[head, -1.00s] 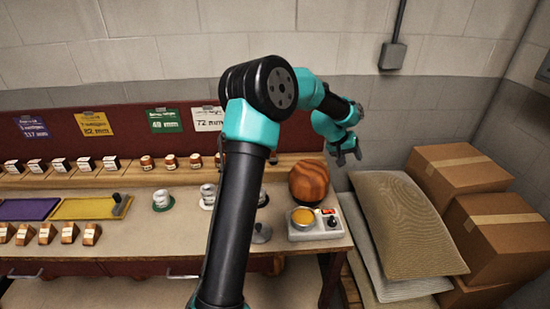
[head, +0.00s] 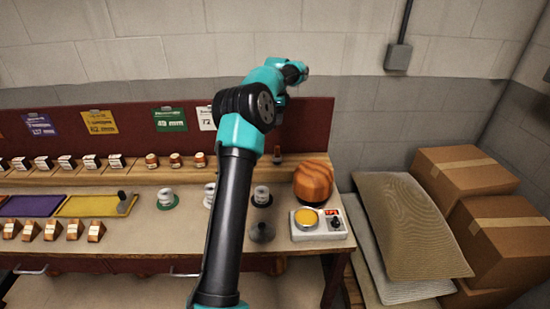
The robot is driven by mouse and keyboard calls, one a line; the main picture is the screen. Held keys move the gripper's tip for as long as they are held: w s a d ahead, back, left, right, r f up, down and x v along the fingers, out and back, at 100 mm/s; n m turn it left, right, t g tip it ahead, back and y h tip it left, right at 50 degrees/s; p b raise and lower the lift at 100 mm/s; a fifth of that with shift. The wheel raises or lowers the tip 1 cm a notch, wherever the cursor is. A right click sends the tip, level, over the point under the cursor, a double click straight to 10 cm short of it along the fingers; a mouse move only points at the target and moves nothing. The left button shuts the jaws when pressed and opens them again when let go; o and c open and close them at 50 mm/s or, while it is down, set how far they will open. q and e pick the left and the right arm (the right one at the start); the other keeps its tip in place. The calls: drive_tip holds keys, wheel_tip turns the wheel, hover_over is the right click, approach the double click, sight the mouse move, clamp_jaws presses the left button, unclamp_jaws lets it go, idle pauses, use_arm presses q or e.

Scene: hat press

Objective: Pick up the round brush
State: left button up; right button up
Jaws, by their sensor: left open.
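I cannot tell for sure which thing is the round brush. A small upright piece with a dark tip (head: 277,155) stands on the back ledge, just left of the brown ball-like form. A piece with a dark knob (head: 122,202) lies on the right end of the yellow tray. My left gripper (head: 281,102) is up by the red back board, above the ledge and mostly hidden behind my own arm. It is open, apart from the bench things, with nothing seen in it. My right gripper is not in view.
Sacks (head: 415,225) and cartons (head: 465,175) stand at right.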

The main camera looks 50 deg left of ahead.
sight(277, 147)
use_arm(q)
wheel_tip(277, 147, down, 11)
drive_tip(key=shift+f, duration=0.6)
idle(0.4)
drive_tip(key=shift+w+f, duration=0.15)
drive_tip(key=shift+f, duration=1.2)
drive_tip(key=shift+w+f, duration=0.1)
drive_tip(key=shift+f, duration=1.2)
drive_tip(key=shift+c, duration=0.2)
drive_tip(key=c, duration=1)
drive_tip(key=shift+r, duration=0.1)
clamp_jaws()
